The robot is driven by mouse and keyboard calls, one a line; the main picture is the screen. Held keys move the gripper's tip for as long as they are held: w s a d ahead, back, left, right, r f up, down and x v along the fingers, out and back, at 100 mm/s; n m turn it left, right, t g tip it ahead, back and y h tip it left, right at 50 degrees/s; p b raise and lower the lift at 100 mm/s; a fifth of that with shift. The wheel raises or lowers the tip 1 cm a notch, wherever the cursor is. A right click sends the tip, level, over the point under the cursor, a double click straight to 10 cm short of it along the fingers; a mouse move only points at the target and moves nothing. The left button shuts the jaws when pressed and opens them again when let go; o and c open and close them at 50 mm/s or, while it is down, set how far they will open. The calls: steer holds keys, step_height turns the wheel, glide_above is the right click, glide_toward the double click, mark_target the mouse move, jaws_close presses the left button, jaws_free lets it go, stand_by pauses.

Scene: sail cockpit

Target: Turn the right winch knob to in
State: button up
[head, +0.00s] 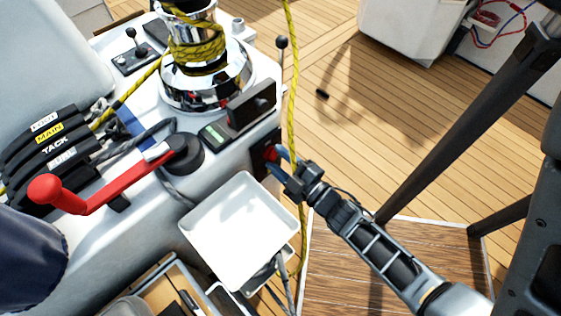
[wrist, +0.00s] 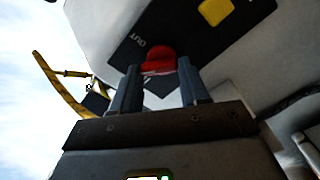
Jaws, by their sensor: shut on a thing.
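The red winch knob (wrist: 158,61) sits on a black panel (wrist: 185,30) on the side of the white console. The word OUT is printed on the panel beside the knob, upper left in the wrist view. My gripper (wrist: 157,80) is shut on the knob, one grey-blue finger on each side. In the head view the knob (head: 271,152) shows as a small red patch at my gripper's (head: 278,161) fingertips. Which way the knob points is not clear, and no IN label is readable.
A yellow part (wrist: 215,11) is on the same panel. A yellow rope (head: 291,80) hangs close beside my gripper. A white tray (head: 240,232) is just below left. A chrome winch (head: 205,75) and a red-handled lever (head: 105,190) are on the console. Open deck (head: 340,130) lies to the right.

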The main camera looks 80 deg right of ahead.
steer(key=n+b, duration=0.2)
steer(key=n, duration=0.2)
steer(key=shift+a+f, duration=0.1)
steer(key=shift+f, duration=0.1)
steer(key=shift+w+n+b, duration=0.1)
steer(key=shift+n+b, duration=0.45)
steer(key=shift+n, duration=1.05)
steer(key=o, duration=1.1)
steer(key=shift+r, duration=0.1)
steer(key=shift+c, duration=0.2)
